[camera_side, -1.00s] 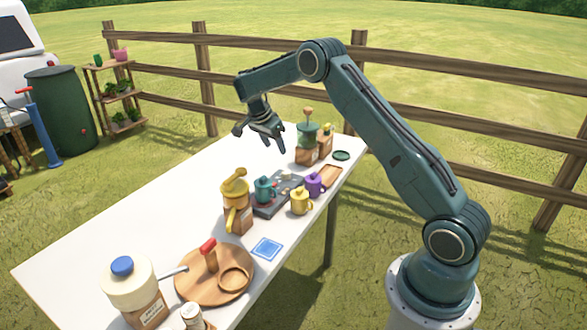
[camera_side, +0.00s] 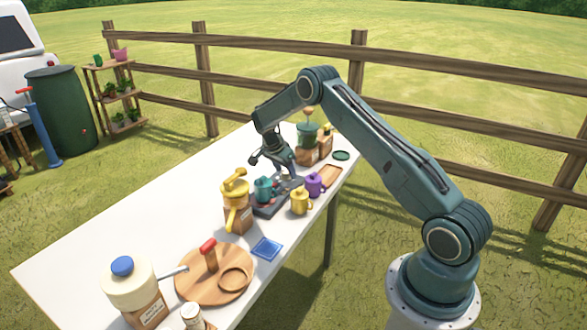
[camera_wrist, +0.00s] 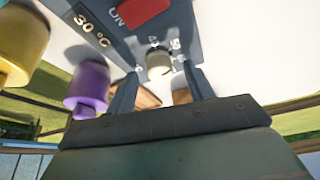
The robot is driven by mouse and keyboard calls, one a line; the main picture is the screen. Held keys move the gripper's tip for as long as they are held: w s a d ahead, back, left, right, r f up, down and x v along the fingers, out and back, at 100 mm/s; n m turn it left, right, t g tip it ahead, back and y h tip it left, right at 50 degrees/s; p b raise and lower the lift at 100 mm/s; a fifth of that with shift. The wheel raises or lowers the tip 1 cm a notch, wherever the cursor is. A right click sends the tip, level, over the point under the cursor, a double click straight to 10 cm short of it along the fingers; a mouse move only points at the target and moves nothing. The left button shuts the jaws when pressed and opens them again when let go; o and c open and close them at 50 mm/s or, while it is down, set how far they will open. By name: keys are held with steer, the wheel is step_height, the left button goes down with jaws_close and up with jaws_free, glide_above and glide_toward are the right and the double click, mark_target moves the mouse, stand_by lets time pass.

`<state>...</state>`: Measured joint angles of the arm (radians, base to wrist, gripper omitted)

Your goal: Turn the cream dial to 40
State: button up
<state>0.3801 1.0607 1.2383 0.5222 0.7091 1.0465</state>
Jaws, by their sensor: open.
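The cream dial (camera_wrist: 159,65) sits on a grey panel (camera_wrist: 205,25) in the wrist view, with small printed numbers around it, partly unreadable. My gripper (camera_wrist: 161,78) is open, its two fingers on either side of the dial; I cannot tell whether they touch it. A display (camera_wrist: 92,27) on the panel reads 30 °C. A red button (camera_wrist: 138,10) lies beyond the dial, by the word ON. In the side view my gripper (camera_side: 286,174) is low over the far end of the dark panel unit (camera_side: 268,210) and hides the dial.
A yellow-topped grinder (camera_side: 236,205) is nearer the camera, and a green-topped one (camera_side: 308,138) stands behind my gripper.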

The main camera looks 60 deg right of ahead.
steer(key=shift+f, duration=0.2)
steer(key=c, duration=1)
steer(key=shift+n, duration=0.4)
steer(key=n+t, duration=0.2)
steer(key=n, duration=0.3)
steer(key=shift+s, duration=0.2)
steer(key=n+t, duration=0.1)
steer(key=n, duration=0.2)
steer(key=n+t+y, duration=0.1)
steer(key=n, duration=0.1)
steer(key=shift+d+n, duration=0.1)
steer(key=shift+n, duration=0.3)
